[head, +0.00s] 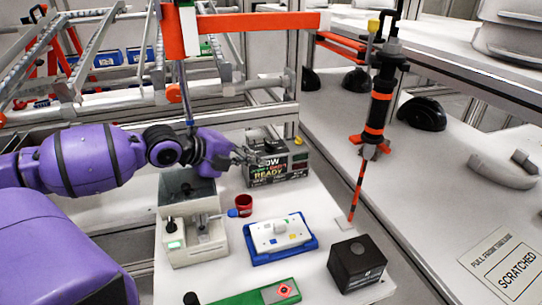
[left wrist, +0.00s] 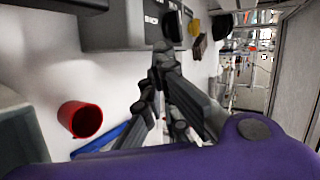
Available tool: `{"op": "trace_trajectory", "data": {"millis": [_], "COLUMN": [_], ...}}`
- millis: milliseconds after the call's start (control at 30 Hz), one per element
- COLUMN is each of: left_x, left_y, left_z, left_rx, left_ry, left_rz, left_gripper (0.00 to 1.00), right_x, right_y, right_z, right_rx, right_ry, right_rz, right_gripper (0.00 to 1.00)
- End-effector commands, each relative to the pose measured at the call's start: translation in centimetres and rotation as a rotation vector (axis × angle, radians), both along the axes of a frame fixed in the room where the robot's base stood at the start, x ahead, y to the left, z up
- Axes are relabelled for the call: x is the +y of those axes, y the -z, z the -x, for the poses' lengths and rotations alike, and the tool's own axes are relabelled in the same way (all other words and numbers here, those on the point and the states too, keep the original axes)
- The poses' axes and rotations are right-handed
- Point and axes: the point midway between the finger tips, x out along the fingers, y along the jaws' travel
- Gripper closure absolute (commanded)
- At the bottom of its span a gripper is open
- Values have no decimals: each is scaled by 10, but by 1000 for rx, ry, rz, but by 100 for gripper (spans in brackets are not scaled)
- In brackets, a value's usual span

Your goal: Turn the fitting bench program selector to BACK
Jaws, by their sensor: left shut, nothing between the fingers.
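A grey box with a lit display reading READY (head: 280,172) stands at the back of the white bench; I take it to be the fitting bench program unit. In the left wrist view the grey box (left wrist: 105,30) shows at the top, with small white lettering too blurred to read and a dark knob (left wrist: 173,26) at its right end. My left gripper (head: 246,157) is shut and empty, close to the left side of the box. In the left wrist view its fingertips (left wrist: 161,52) are just below the knob; I cannot tell whether they touch. The selector's setting is not readable. My right gripper is not in view.
A red cup (head: 243,206) stands in front of the box, beside a grey machine (head: 196,242). A blue tray (head: 262,258) holds a white block. A black box (head: 356,263) stands front right. An orange-black tool (head: 377,105) hangs at right.

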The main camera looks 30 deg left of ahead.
Motion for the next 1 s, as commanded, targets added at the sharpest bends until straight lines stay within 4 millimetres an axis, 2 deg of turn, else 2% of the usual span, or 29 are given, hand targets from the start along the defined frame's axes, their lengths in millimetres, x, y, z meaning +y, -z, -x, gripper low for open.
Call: {"op": "trace_trajectory", "data": {"millis": [100, 400, 600, 1000], "left_x": [-6, -16, -19, -19], "left_y": [12, 6, 5, 6], "left_z": [-15, -43, -49, -50], "left_rx": [1, -3, -2, -2], "left_ry": [0, -1, 1, -1], "left_rz": [3, 2, 0, 0], "left_gripper": [100, 100, 100, 100], "right_x": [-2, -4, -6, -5], "right_y": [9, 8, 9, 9], "right_z": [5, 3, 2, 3], "right_rx": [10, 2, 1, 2], "right_ry": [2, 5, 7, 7], "right_rz": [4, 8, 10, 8], "right_gripper": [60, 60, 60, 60]}}
